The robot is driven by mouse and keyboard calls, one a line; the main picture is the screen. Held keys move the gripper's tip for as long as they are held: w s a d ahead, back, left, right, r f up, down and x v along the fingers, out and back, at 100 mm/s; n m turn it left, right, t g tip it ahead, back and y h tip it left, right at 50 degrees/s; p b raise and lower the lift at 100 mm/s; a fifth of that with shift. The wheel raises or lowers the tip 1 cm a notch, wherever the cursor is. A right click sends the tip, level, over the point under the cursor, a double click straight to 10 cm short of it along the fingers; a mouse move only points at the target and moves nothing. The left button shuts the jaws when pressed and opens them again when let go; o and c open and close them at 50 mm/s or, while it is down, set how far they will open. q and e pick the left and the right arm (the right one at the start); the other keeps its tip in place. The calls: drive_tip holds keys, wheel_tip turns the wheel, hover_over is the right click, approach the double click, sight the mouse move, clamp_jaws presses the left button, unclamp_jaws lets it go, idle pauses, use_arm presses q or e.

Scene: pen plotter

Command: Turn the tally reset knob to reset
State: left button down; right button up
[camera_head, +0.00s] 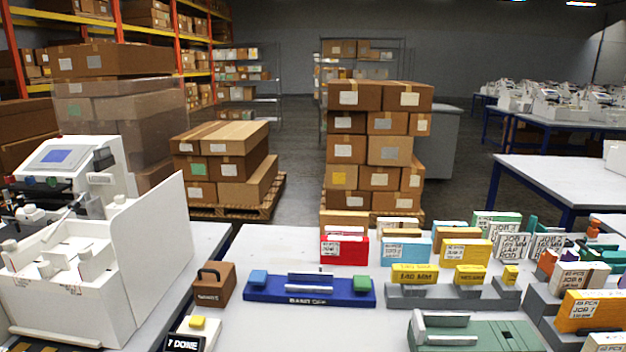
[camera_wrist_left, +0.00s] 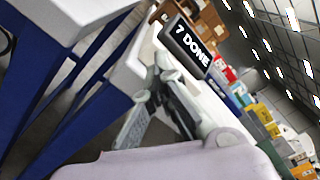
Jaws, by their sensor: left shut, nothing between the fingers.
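The tally counter (camera_head: 186,340), a dark-faced box reading "7 DONE" with a yellow block on top, stands at the bottom edge of the head view, partly cut off. Its display (camera_wrist_left: 188,47) shows tilted in the left wrist view. I cannot make out the reset knob in either view. My left gripper (camera_wrist_left: 166,76) is shut and empty, with its grey fingertips just in front of the counter in the wrist view. Whether they touch it I cannot tell. My left gripper does not show in the head view. My right gripper is in neither view.
The white pen plotter (camera_head: 75,285) with a tall side panel stands left of the counter. A brown block with a handle (camera_head: 213,285) and a blue tray (camera_head: 310,291) sit behind it on the table. Boxes and grey holders crowd the right side.

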use_arm(q)
drive_tip(key=shift+w+d+r, duration=0.15)
drive_tip(key=shift+w+r, duration=0.1)
drive_tip(key=shift+r, duration=0.35)
drive_tip(key=shift+w+d+r+p, duration=0.2)
drive_tip(key=shift+d+r+p, duration=0.45)
drive_tip(key=shift+p, duration=0.1)
drive_tip(key=s+a+p, duration=0.1)
drive_tip(key=s, duration=0.5)
drive_tip(key=shift+s, duration=0.15)
idle(0.3)
